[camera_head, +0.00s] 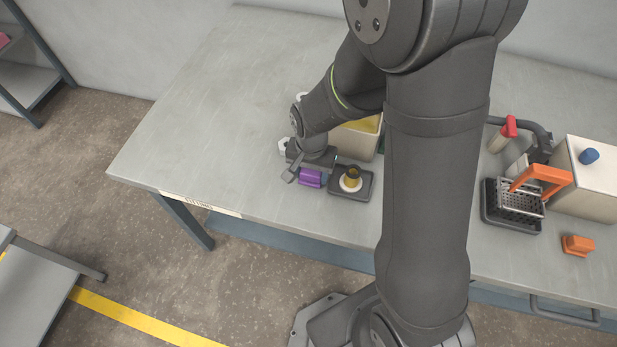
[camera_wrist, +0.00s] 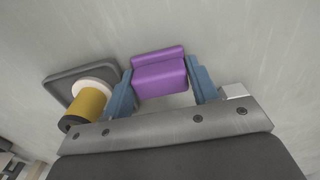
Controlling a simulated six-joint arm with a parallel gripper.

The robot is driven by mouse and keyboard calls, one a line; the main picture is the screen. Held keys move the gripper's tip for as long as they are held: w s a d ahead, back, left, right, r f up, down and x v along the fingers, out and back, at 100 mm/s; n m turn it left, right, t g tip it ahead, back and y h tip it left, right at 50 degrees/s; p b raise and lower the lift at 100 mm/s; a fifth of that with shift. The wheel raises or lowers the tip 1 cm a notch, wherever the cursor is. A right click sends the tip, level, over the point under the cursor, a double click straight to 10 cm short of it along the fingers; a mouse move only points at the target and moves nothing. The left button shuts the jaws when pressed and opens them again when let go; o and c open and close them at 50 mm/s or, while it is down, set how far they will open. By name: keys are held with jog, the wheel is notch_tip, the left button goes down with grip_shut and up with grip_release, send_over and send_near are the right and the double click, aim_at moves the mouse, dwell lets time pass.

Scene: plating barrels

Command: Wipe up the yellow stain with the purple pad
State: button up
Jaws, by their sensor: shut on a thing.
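The purple pad (camera_wrist: 160,75) is between the two blue-grey fingers of my gripper (camera_wrist: 161,84) in the wrist view. The gripper is shut on it. In the head view the purple pad (camera_head: 310,178) shows under my gripper (camera_head: 309,170), low over the table near its front edge. I cannot tell whether the pad touches the table. I see no yellow stain on the bare table in either view; my arm and gripper hide part of the surface.
A dark tray (camera_head: 367,185) with a white ring and a brass-coloured piece (camera_head: 352,174) stands just right of the pad. A cream bin (camera_head: 355,143) with yellow contents is behind it. A black basket (camera_head: 515,205) and orange block (camera_head: 577,245) are at right. The left tabletop is clear.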

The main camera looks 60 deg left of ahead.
aim_at(304, 191)
jog(key=w+a, duration=0.2)
jog(key=w, duration=0.1)
jog(key=shift+a, duration=0.4)
jog(key=shift+s+d, duration=2.65)
jog(key=shift+s, duration=0.1)
jog(key=shift+s+a, duration=0.2)
jog(key=shift+s, duration=0.05)
jog(key=shift+w+a, duration=0.1)
jog(key=shift+a, duration=0.2)
jog(key=shift+w+a, duration=2.4)
jog(key=shift+w, duration=0.1)
jog(key=shift+s+d, duration=2.6)
notch_tip(304, 191, up, 8)
